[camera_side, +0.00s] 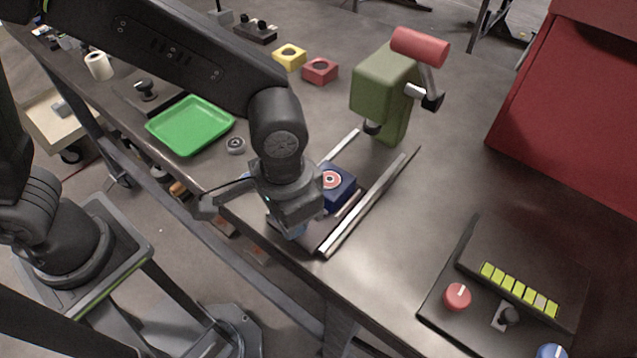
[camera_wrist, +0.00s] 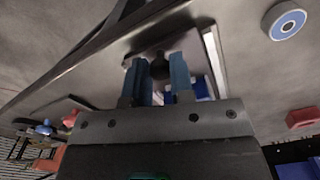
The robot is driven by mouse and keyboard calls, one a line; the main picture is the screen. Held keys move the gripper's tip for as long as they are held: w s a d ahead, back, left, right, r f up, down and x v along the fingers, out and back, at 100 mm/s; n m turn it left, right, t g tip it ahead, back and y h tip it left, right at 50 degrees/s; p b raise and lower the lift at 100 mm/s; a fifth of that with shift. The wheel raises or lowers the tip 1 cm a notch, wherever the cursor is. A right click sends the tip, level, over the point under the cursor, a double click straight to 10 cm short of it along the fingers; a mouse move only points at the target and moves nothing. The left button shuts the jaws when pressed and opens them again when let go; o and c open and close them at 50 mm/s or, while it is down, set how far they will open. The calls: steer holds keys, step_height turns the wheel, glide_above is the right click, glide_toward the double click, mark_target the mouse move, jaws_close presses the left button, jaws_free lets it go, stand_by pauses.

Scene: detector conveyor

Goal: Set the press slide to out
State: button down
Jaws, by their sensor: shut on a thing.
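The press slide (camera_side: 321,230) is a dark plate between two pale rails (camera_side: 375,197) on the table. A blue block (camera_side: 341,196) with a red and white ring on top sits on it, toward the front end and clear of the green press (camera_side: 383,82) head. My gripper (camera_side: 293,230) is low at the slide's front end. In the wrist view my gripper (camera_wrist: 159,75) has its blue fingers shut on a dark knob (camera_wrist: 158,66), the slide's handle. The knob is hidden by my gripper in the side view.
A green tray (camera_side: 190,126) and a small grey ring (camera_side: 235,145) lie to the left. Yellow (camera_side: 289,57) and red (camera_side: 320,71) blocks stand behind. A control panel (camera_side: 510,290) is at the right front. The table between rails and panel is clear.

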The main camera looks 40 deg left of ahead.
steer(key=shift+s, duration=1.05)
steer(key=c, duration=1)
jaws_free()
step_height(320, 180, up, 14)
steer(key=shift+f, duration=0.1)
steer(key=shift+a, duration=0.1)
